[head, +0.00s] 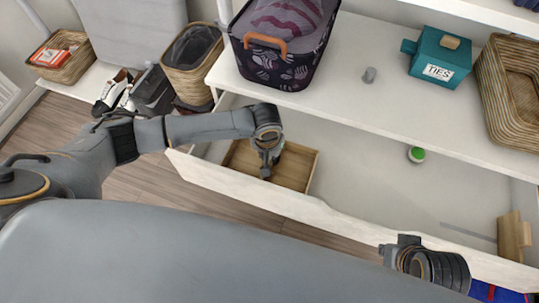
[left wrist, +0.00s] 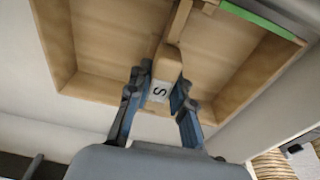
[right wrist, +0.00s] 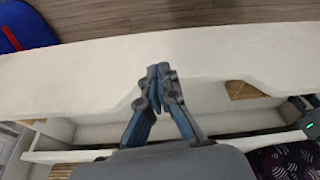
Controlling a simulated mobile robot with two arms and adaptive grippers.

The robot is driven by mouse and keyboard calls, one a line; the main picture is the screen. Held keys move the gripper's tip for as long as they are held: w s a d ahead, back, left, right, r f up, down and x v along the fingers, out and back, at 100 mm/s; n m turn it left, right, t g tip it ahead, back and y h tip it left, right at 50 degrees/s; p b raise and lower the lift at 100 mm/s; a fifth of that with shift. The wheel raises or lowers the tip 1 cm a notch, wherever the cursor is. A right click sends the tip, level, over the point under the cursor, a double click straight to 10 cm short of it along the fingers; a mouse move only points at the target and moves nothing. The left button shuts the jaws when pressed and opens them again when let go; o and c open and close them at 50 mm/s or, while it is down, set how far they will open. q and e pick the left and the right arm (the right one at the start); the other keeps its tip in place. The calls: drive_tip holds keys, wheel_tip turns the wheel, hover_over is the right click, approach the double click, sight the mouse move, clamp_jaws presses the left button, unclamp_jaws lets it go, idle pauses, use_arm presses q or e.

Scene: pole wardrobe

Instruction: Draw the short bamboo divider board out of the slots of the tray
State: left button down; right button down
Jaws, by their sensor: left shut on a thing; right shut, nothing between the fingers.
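The wooden tray (head: 310,158) sits in the open drawer at the left, and it fills the top of the left wrist view (left wrist: 90,50). The short bamboo divider board (left wrist: 167,62) has a rounded end with a white tag marked S. My left gripper (head: 266,172) is over the tray, its fingers (left wrist: 160,84) shut on that end from both sides. A thin part of the board runs on into the tray; whether it still sits in the slots I cannot tell. My right gripper (right wrist: 160,72) is shut and empty, near the drawer front at the right.
The white drawer front (head: 340,222) lies below the shelf (head: 350,100). In the drawer are a green-topped round thing (head: 416,154) and a wooden block (head: 513,236). A patterned basket (head: 285,50) and a teal TIES box (head: 440,58) stand on the shelf. The drawer's middle is mostly clear.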

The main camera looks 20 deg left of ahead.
use_arm(q)
drive_tip(key=shift+r+p, duration=0.35)
drive_tip(key=shift+p, duration=0.15)
drive_tip(key=shift+r+p, duration=0.55)
drive_tip(key=shift+p, duration=0.35)
drive_tip(key=shift+r+p, duration=0.4)
drive_tip(key=shift+p, duration=0.2)
drive_tip(key=shift+r+p, duration=0.3)
drive_tip(key=shift+p, duration=0.2)
use_arm(e)
drive_tip(key=s+x, duration=0.2)
drive_tip(key=x, duration=1)
drive_tip(key=shift+s+f+g, duration=0.25)
drive_tip(key=shift+f+g, duration=0.15)
drive_tip(key=shift+f, duration=0.1)
drive_tip(key=shift+a, duration=0.1)
drive_tip(key=shift+f, duration=0.1)
